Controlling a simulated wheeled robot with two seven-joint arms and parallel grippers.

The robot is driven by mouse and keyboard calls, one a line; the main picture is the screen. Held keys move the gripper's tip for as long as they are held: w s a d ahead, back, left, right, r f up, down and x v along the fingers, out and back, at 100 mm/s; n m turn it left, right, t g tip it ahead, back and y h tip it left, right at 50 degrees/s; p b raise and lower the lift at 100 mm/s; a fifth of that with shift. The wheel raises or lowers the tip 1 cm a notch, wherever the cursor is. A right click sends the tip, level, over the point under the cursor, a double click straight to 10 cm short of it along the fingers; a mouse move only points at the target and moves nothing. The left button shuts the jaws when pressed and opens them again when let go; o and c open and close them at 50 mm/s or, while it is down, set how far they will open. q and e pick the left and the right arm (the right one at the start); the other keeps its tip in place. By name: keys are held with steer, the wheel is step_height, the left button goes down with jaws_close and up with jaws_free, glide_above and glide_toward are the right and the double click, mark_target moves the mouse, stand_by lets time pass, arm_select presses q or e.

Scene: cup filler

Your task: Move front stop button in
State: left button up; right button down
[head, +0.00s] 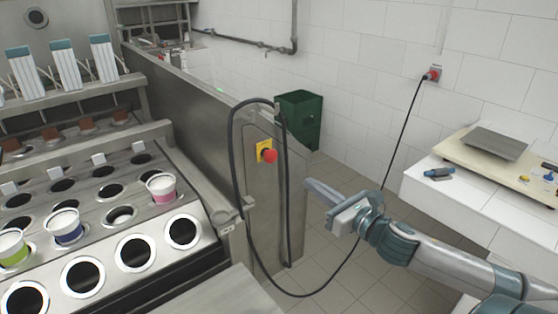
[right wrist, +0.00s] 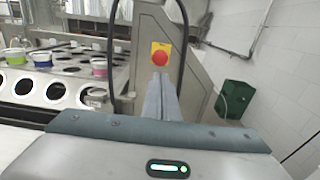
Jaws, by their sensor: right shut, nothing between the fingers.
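The front stop button (head: 270,155) is a red knob on a yellow plate (head: 262,148), on the metal side panel of the cup filler. It also shows in the right wrist view (right wrist: 160,58), just beyond my fingertips in the picture. My right gripper (head: 308,184) is shut and empty. It points toward the panel and is apart from the button in the head view, lower and to the right of it. Its closed fingers (right wrist: 160,82) show in the right wrist view, with the tips just below the button. My left gripper is not in view.
A black cable (head: 235,170) loops around the button panel and hangs toward the floor. Cups, such as a pink-banded one (head: 161,188), sit in the holed filler plates (head: 100,225) at left. A green bin (head: 299,118) stands behind. A white counter (head: 450,200) is at right.

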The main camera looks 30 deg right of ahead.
steer(key=shift+w, duration=0.15)
steer(key=p, duration=0.5)
glide_toward(273, 158)
steer(key=w, duration=0.5)
steer(key=shift+a+r, duration=0.25)
steer(key=shift+r, duration=0.05)
steer(key=shift+w+a+f+p, duration=0.1)
steer(key=shift+w+f+p, duration=0.1)
steer(key=shift+w+p, duration=0.35)
steer(key=shift+w, duration=0.15)
